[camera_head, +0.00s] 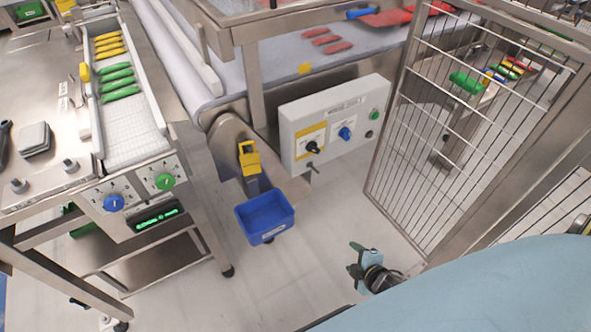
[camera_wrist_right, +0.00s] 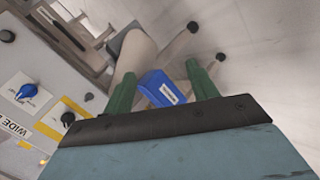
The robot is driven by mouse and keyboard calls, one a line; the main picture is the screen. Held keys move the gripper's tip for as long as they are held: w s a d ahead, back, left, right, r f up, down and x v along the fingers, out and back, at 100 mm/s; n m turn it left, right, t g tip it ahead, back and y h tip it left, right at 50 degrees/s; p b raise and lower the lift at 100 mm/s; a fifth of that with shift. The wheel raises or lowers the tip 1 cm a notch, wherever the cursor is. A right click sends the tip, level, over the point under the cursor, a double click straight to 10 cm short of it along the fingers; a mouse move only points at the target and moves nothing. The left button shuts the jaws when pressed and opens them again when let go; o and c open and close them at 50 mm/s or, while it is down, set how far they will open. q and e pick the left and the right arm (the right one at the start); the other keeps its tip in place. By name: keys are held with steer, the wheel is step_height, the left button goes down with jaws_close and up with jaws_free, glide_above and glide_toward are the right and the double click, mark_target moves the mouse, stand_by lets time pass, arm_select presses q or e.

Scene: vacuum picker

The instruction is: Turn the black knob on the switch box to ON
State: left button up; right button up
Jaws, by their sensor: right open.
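The grey switch box (camera_head: 366,97) hangs below the conveyor in the head view. Its black knob (camera_head: 312,147) sits on a yellow plate at the lower left of the front. Which way the knob points is too small to tell. In the right wrist view the box (camera_wrist_right: 50,62) fills the left side, with the black knob (camera_wrist_right: 68,118) left of the fingers. My right gripper (camera_head: 355,258) is open and empty, below and right of the box, apart from it. Its two green fingers (camera_wrist_right: 158,80) are spread. My left gripper is not in view.
A blue knob (camera_head: 345,134) and a green button (camera_head: 374,115) share the box front. A blue bin (camera_head: 265,218) stands below left of it. A wire fence gate (camera_head: 425,150) rises to the right. Clear floor lies between bin and gripper.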

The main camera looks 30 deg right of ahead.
steer(key=w+d+r+n+t+b, duration=0.3)
steer(key=w+r+n+t+b, duration=0.1)
steer(key=w+r+n, duration=0.3)
steer(key=n+t+y+b, duration=0.2)
steer(key=n+t+b, duration=0.25)
steer(key=n, duration=0.35)
glide_toward(317, 151)
steer(key=shift+g, duration=0.25)
steer(key=w+b, duration=0.1)
steer(key=w, duration=0.2)
steer(key=w+b, duration=0.1)
steer(key=w, duration=0.3)
steer(key=shift+a+r, duration=0.2)
steer(key=shift+r, duration=0.05)
steer(key=shift+w, duration=0.6)
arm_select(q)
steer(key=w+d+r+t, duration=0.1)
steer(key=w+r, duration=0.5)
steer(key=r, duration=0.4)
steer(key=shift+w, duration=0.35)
arm_select(e)
steer(key=shift+w, duration=0.1)
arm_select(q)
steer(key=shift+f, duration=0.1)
arm_select(e)
steer(key=c, duration=1)
